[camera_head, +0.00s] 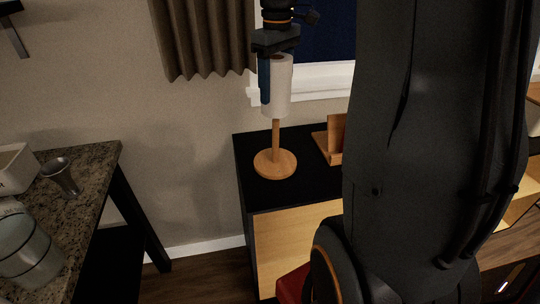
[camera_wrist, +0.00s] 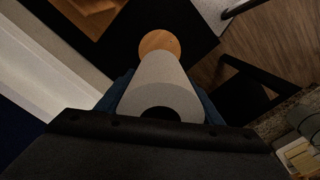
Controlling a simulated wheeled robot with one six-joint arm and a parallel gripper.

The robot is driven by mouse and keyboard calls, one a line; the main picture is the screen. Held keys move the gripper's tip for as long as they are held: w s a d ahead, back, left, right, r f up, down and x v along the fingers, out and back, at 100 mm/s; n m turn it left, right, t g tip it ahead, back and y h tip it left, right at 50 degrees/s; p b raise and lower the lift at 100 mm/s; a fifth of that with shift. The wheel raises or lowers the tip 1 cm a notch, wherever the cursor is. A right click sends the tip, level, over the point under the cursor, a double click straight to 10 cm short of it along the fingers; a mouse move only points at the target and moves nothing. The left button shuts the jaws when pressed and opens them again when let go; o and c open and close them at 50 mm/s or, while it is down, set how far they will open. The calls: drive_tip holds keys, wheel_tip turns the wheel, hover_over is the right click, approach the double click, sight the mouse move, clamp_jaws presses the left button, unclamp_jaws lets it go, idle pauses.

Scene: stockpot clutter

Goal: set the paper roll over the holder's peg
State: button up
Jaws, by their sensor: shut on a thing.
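The white paper roll (camera_head: 277,88) is upright in my gripper (camera_head: 266,80), above the wooden holder. In the wrist view the roll (camera_wrist: 160,85) sits between the blue fingers of my gripper (camera_wrist: 160,100), with its dark open end towards the camera. The holder's round wooden base (camera_head: 275,164) stands on the black cabinet top. Its peg (camera_head: 276,133) rises from the base up to the roll's lower end. The peg's upper part is hidden, so I cannot tell for sure whether it is inside the roll. In the wrist view the base (camera_wrist: 160,43) shows beyond the roll.
The black cabinet top (camera_head: 253,147) carries a wooden stand (camera_head: 334,140) to the right of the holder. A window with a white sill (camera_head: 315,84) and a brown curtain (camera_head: 203,38) are behind. A granite counter (camera_head: 90,165) with a metal cup (camera_head: 60,175) and jar (camera_head: 27,247) stands at left.

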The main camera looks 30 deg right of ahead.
sight(275, 142)
wheel_tip(275, 142, down, 18)
drive_tip(key=p, duration=0.3)
drive_tip(key=shift+w, duration=0.1)
drive_tip(key=shift+f, duration=0.2)
drive_tip(key=o, duration=1.1)
wheel_tip(275, 142, up, 12)
drive_tip(key=shift+r+b, duration=0.2)
drive_tip(key=shift+b, duration=0.95)
